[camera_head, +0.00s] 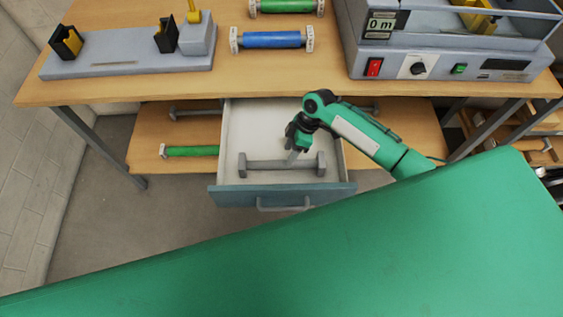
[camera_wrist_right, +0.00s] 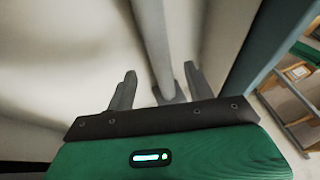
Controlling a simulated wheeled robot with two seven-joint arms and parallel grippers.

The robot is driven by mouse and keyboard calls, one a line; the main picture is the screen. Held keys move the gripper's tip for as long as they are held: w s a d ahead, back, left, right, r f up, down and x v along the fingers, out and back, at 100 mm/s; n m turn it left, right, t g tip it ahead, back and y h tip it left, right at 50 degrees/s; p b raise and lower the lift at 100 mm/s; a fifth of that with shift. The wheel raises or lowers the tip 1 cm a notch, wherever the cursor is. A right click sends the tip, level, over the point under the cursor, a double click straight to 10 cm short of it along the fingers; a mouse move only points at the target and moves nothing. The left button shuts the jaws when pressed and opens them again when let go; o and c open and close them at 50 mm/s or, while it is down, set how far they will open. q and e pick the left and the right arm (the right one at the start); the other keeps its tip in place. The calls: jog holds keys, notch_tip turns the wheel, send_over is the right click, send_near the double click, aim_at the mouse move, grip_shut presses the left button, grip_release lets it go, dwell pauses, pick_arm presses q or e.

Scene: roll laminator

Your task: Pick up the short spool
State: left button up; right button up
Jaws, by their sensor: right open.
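A grey bare spool (camera_head: 275,166) with a block-like flange at each end lies in the open drawer; it looks like the short spool. My right gripper (camera_head: 294,154) reaches down into the drawer from the right, over the spool's right half. In the right wrist view my right gripper (camera_wrist_right: 160,82) is open, and the spool's rod (camera_wrist_right: 153,40) runs between its two fingers. The gap between the fingers holds nothing gripped. Whether the fingertips are level with the rod is hard to tell. My left gripper is not in view.
The drawer (camera_head: 230,197) has low walls around the spool. Above it, the tabletop (camera_head: 120,92) bears a blue spool (camera_head: 270,40), a green spool (camera_head: 285,6), a grey stand (camera_head: 130,60) and the laminator (camera_head: 450,62). Another green spool (camera_head: 190,151) lies on the lower shelf (camera_head: 150,135).

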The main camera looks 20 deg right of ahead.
aim_at(283, 161)
jog(key=p+x, duration=0.1)
jog(key=x, duration=0.3)
jog(key=shift+a+r+p, duration=0.1)
jog(key=shift+a+p, duration=0.05)
jog(key=shift+p, duration=0.2)
jog(key=shift+a+f, duration=0.2)
jog(key=shift+f, duration=0.35)
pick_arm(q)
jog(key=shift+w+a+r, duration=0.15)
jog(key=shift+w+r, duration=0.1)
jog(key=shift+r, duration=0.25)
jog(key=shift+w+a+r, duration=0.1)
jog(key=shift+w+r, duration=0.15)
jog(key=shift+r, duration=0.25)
pick_arm(e)
jog(key=shift+s, duration=0.1)
jog(key=c, duration=1.1)
jog(key=shift+r, duration=0.1)
